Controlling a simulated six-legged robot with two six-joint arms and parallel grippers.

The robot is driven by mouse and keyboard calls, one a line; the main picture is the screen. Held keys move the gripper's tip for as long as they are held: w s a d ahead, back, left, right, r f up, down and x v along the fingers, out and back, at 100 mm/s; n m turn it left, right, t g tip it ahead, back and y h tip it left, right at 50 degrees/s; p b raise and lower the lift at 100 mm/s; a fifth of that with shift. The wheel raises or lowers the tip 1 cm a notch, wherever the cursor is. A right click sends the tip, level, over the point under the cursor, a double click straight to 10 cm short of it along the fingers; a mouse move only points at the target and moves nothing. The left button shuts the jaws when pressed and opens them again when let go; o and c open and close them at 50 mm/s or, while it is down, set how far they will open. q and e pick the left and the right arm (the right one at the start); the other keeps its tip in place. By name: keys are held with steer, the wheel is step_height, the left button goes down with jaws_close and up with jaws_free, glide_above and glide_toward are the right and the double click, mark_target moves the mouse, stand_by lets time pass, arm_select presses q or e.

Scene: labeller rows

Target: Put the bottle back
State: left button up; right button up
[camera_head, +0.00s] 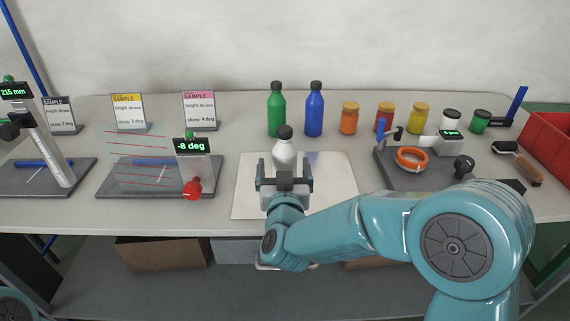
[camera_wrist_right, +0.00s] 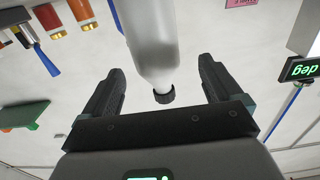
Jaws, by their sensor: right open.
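A white bottle (camera_head: 285,153) with a black cap stands upright on a pale mat (camera_head: 335,185) at the middle of the table. My right gripper (camera_head: 284,183) is in front of it, open, with its lower part hidden by the gripper. In the right wrist view the bottle (camera_wrist_right: 152,40) and its black cap show between the two spread fingers of the gripper (camera_wrist_right: 160,85), with a gap on each side. I cannot tell how deep the bottle sits between the fingers. My left gripper is not in view.
Green (camera_head: 276,110) and blue (camera_head: 314,110) bottles stand behind, with several jars (camera_head: 350,118) to their right. A device with an orange ring (camera_head: 411,159) stands right. A clear panel stand (camera_head: 155,185) is left. Sample cards (camera_head: 199,111) stand at the back.

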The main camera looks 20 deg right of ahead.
mark_target(285, 162)
steer(key=x, duration=0.5)
steer(key=shift+w+d+p, duration=0.1)
steer(key=shift+d+p, duration=0.1)
steer(key=shift+p, duration=0.1)
steer(key=c, duration=1)
